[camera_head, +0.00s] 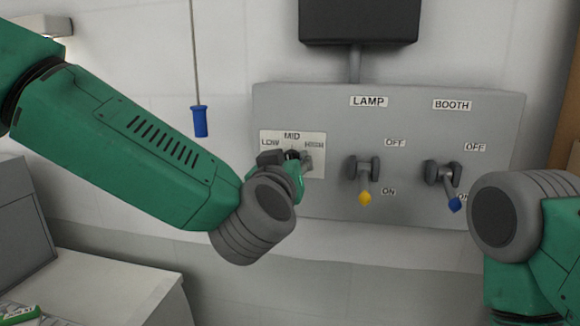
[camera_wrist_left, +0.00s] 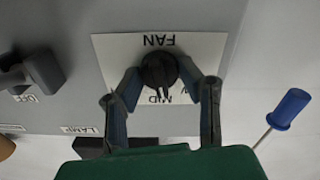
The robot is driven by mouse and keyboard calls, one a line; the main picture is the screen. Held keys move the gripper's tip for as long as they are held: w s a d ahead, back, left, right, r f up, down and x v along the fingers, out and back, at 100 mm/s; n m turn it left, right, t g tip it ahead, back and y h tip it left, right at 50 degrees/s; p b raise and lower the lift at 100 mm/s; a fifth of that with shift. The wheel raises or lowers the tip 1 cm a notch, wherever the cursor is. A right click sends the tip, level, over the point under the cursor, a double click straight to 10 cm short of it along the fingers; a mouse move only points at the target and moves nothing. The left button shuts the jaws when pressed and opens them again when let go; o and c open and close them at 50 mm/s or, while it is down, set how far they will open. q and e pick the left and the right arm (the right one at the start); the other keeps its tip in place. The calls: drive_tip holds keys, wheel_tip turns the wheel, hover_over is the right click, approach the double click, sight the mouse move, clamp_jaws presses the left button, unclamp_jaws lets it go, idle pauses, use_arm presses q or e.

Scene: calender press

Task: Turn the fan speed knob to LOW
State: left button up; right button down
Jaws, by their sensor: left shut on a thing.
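The fan speed knob (camera_wrist_left: 158,70) is a dark round knob on a white plate marked FAN, and its pointer faces about toward MID. In the head view the plate (camera_head: 318,168) shows LOW on the left, MID at the top and HIGH on the right. My left gripper (camera_head: 288,158) covers most of the knob there. In the left wrist view, which is upside down, the fingers of my left gripper (camera_wrist_left: 165,78) stand on both sides of the knob and are shut on it. My right gripper is out of view.
On the grey panel (camera_head: 400,107), the LAMP switch (camera_head: 364,175) has a yellow tip and the BOOTH switch (camera_head: 443,178) a blue tip, right of the knob. A blue pull handle (camera_head: 199,121) hangs on a cord to the left. A white worktop (camera_head: 95,285) is lower left.

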use_arm(q)
drive_tip(key=n+b, duration=0.2)
drive_tip(key=n, duration=0.2)
drive_tip(key=shift+f+n, duration=0.15)
drive_tip(key=shift+n, duration=0.15)
drive_tip(key=shift+a+n+b, duration=0.1)
drive_tip(key=shift+n+b, duration=1.55)
drive_tip(key=shift+n, duration=0.95)
drive_tip(key=o, duration=1.1)
drive_tip(key=s, duration=0.4)
drive_tip(key=s+a, duration=0.1)
drive_tip(key=s, duration=0.2)
drive_tip(key=s+a, duration=0.1)
drive_tip(key=s, duration=0.3)
drive_tip(key=shift+s+a, duration=0.2)
drive_tip(key=shift+s, duration=0.1)
